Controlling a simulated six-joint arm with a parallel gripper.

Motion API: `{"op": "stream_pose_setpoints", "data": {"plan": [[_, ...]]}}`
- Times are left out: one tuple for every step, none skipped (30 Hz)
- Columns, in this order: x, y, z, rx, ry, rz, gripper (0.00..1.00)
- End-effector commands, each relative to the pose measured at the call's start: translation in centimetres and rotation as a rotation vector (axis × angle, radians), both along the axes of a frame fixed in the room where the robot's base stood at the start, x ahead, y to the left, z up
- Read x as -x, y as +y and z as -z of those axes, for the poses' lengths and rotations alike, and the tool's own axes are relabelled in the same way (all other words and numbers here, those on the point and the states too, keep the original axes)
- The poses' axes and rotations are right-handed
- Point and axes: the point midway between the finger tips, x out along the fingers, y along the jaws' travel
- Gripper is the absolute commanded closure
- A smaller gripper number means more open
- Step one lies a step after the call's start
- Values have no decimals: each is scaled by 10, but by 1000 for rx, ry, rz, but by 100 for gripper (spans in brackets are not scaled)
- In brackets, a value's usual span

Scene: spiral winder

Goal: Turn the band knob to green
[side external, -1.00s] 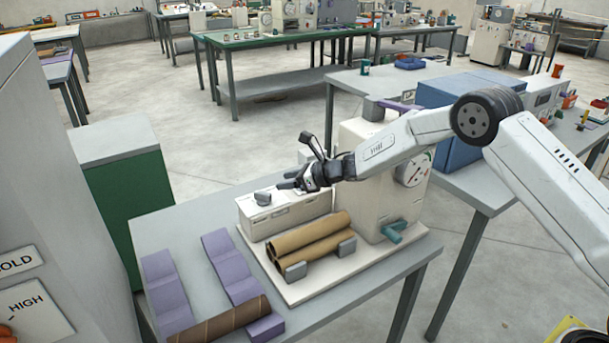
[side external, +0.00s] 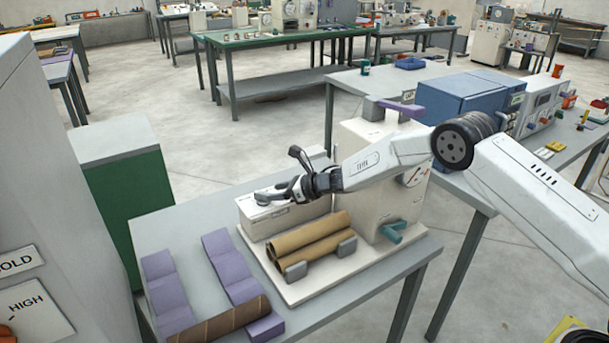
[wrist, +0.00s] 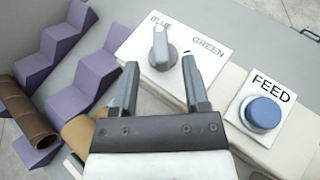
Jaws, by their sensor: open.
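The band knob (wrist: 161,50) is a grey knob with a raised grip on a white plate marked BLUE and GREEN. In the wrist view its light-topped end points up the picture, nearer the BLUE word than the GREEN word. My gripper (wrist: 160,64) is open, one finger to each side of the knob, with the fingertips close to it. I cannot tell whether either finger touches it. In the side view my gripper (side external: 270,195) is low over the left end of the pale control box (side external: 290,215) and largely hides the knob.
A blue FEED button (wrist: 263,112) is on the same box, right of the knob. Brown tubes (side external: 313,238) lie in front of the box. Purple stepped racks (side external: 228,262) with another tube (side external: 222,318) stand left. The taller machine housing (side external: 368,140) stands right.

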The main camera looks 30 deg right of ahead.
Motion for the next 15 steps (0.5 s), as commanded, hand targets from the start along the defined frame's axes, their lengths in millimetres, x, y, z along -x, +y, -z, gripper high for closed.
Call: {"op": "stream_pose_setpoints", "data": {"plan": [[-3,3,2,0,0,0,41],[-5,4,4,1,1,0,41],[-7,6,4,0,0,0,41],[-9,7,5,0,0,0,41],[-11,9,6,0,0,0,41],[-13,11,8,0,0,0,41],[-15,12,8,1,-1,0,41],[-16,14,9,1,-1,0,41],[-18,15,10,-1,1,0,41],[-20,17,11,0,0,0,41],[-21,18,12,1,-1,0,41],[-23,19,13,0,0,0,41],[-24,21,14,0,1,-1,41],[-26,22,14,0,0,-1,41],[-27,23,15,0,0,-1,41]]}}
